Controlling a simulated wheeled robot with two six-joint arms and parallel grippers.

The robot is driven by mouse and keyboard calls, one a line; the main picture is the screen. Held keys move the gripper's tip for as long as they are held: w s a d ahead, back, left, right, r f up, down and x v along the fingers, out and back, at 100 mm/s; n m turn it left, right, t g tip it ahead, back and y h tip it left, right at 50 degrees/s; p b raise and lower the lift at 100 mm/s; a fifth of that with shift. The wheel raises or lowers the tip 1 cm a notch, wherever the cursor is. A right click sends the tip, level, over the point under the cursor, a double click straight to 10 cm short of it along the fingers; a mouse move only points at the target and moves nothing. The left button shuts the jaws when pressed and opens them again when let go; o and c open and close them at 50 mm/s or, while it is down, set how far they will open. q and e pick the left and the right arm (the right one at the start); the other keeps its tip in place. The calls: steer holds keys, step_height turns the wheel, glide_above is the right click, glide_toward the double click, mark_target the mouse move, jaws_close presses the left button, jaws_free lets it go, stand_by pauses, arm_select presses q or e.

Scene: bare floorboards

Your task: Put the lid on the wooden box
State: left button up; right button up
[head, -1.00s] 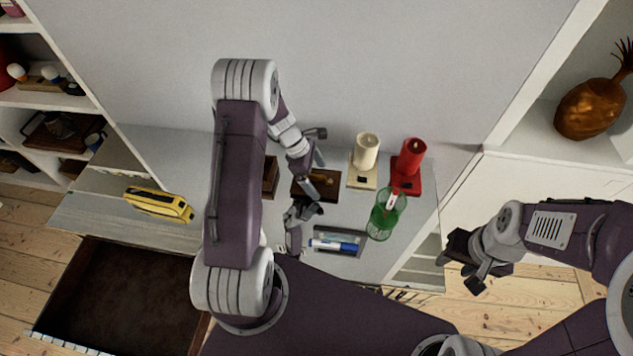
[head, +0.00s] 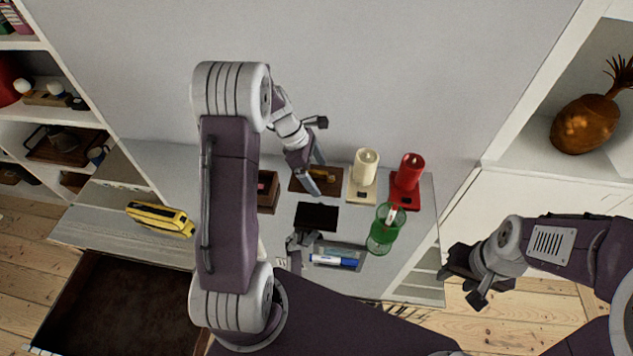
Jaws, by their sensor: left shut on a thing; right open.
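The lid (head: 301,183) is a flat dark brown board with a gold-coloured handle on top. My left gripper (head: 322,186) is shut on it, and the lid appears held above the glossy tabletop. A dark rectangle below it in the picture looks like its reflection. The wooden box (head: 270,195) stands left of the lid. It is brown and seems open, with something small inside. My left arm hides its left part. My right gripper (head: 468,276) is open and empty, off the table's right edge.
A green glass (head: 382,236) and a tray with a blue marker (head: 334,261) are nearer me. A yellow toy vehicle (head: 160,218) lies left. A wall rises behind the table (head: 100,229).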

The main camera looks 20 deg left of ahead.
arm_select(q)
steer(key=shift+r, duration=0.25)
steer(key=shift+r+m, duration=0.1)
steer(key=shift+m, duration=0.3)
steer(key=shift+w+r+m+g, duration=0.1)
steer(key=shift+r+m+g, duration=0.1)
steer(key=shift+m+g, duration=0.4)
steer(key=shift+m, duration=0.3)
steer(key=a, duration=0.1)
steer(key=a+p, duration=0.1)
steer(key=a, duration=0.1)
steer(key=a+r+p, duration=0.1)
steer(key=a, duration=0.1)
steer(key=shift+w+a+r, duration=0.1)
steer(key=shift+w+a, duration=0.15)
steer(key=shift+w, duration=0.15)
steer(key=s+a+n+t+p, duration=0.1)
steer(key=s+a+p, duration=0.4)
steer(key=a, duration=0.9)
steer(key=shift+s+a+f+n, duration=0.25)
steer(key=shift+s+a+n, duration=0.2)
steer(key=shift+n, duration=0.45)
